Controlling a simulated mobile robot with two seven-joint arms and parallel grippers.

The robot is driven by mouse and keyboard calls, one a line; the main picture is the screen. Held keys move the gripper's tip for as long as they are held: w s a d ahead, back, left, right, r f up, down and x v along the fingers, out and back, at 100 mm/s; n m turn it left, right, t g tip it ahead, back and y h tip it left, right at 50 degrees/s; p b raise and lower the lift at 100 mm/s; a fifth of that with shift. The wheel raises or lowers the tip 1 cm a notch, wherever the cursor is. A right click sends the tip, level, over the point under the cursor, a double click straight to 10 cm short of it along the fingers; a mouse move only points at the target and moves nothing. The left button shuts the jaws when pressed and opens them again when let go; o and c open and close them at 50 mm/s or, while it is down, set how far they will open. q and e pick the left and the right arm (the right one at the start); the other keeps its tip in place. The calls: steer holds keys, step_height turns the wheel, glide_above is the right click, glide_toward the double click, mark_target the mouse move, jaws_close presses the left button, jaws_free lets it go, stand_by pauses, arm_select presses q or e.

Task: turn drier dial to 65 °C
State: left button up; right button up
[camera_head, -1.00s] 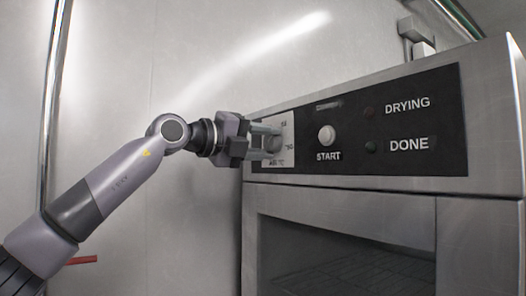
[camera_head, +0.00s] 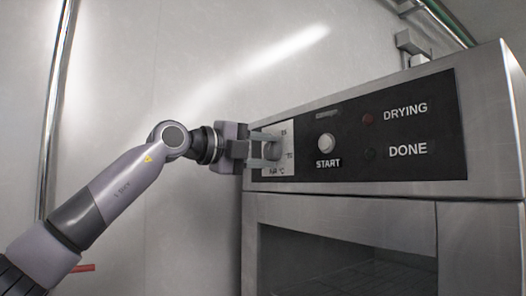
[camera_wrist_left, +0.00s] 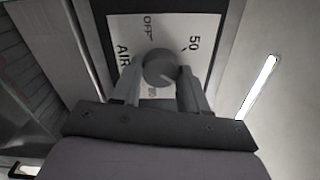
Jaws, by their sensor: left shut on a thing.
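The drier dial (camera_head: 272,150) is a round grey knob on a white scale plate (camera_wrist_left: 205,28) at the left end of the drier's black panel. The lower marks are partly hidden and the dial's exact setting cannot be read. My right gripper is not in view.
The START button (camera_head: 326,143) is just right of the dial plate. The DRYING lamp (camera_head: 368,119) and DONE lamp (camera_head: 369,154) are farther right and look unlit. The drier's window (camera_head: 345,262) is below. A bare metal wall (camera_head: 150,70) stands behind my arm.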

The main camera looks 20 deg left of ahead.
arm_select(q)
steer(key=o, duration=1.1)
steer(key=shift+c, duration=0.2)
steer(key=shift+s+a+f+b, duration=0.1)
steer(key=shift+s+a+b, duration=0.2)
steer(key=b+v, duration=0.2)
steer(key=v, duration=0.4)
steer(key=shift+s, duration=0.15)
